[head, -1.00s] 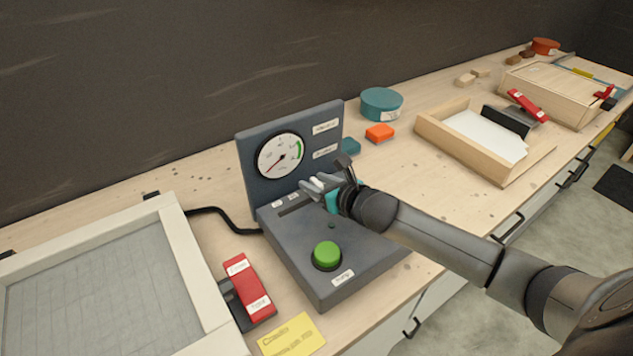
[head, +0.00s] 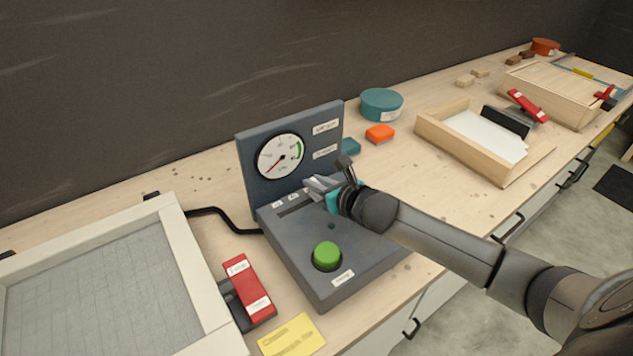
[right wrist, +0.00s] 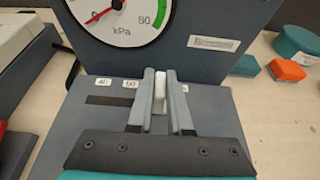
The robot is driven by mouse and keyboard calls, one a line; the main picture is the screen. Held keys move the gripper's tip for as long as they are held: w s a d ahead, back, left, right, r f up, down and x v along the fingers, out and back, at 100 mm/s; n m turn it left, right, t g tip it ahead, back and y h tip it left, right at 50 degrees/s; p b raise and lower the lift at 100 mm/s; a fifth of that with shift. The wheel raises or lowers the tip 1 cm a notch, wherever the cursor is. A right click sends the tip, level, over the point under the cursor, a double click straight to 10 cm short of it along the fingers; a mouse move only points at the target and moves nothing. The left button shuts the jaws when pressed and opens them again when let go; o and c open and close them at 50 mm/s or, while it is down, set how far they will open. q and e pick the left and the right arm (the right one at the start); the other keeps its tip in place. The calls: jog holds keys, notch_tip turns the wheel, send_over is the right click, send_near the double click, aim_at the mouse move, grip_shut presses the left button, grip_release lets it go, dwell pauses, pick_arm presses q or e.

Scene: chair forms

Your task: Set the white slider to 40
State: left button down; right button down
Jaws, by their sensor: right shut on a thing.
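The white slider (right wrist: 160,92) stands upright in the right wrist view, between the two fingers of my right gripper (right wrist: 162,90). The gripper is shut on it; in the head view the right gripper (head: 316,186) hides the slider. The dark slot (right wrist: 105,100) runs left from the gripper along the console. Labels reading 40 (right wrist: 103,82) and 60 (right wrist: 130,83) sit above the slot, left of the slider. Another label, partly hidden, sits just right of the fingers. My left gripper is not in view.
The grey console (head: 300,270) has a kPa dial (head: 281,157) on its upright panel and a green button (head: 327,255) in front. A red-topped block (head: 247,287) and a framed screen (head: 100,285) lie left. A teal round tin (head: 381,104) and orange block (head: 380,133) stand behind right.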

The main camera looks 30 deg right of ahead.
dwell(0.7)
jog(key=a+p, duration=0.1)
jog(key=a, duration=0.1)
jog(key=a+p, duration=0.1)
jog(key=a, duration=0.2)
jog(key=s+a+p, duration=0.1)
jog(key=a, duration=0.2)
jog(key=shift+s+a, duration=0.1)
jog(key=shift+a, duration=0.4)
jog(key=c, duration=0.8)
grip_release()
jog(key=shift+a, duration=0.1)
jog(key=shift+c, duration=0.2)
jog(key=shift+s+d+r, duration=0.2)
jog(key=shift+s+r, duration=0.05)
jog(key=shift+s, duration=0.3)
jog(key=p+v, duration=0.2)
jog(key=v, duration=1.2)
jog(key=shift+s+f, duration=0.1)
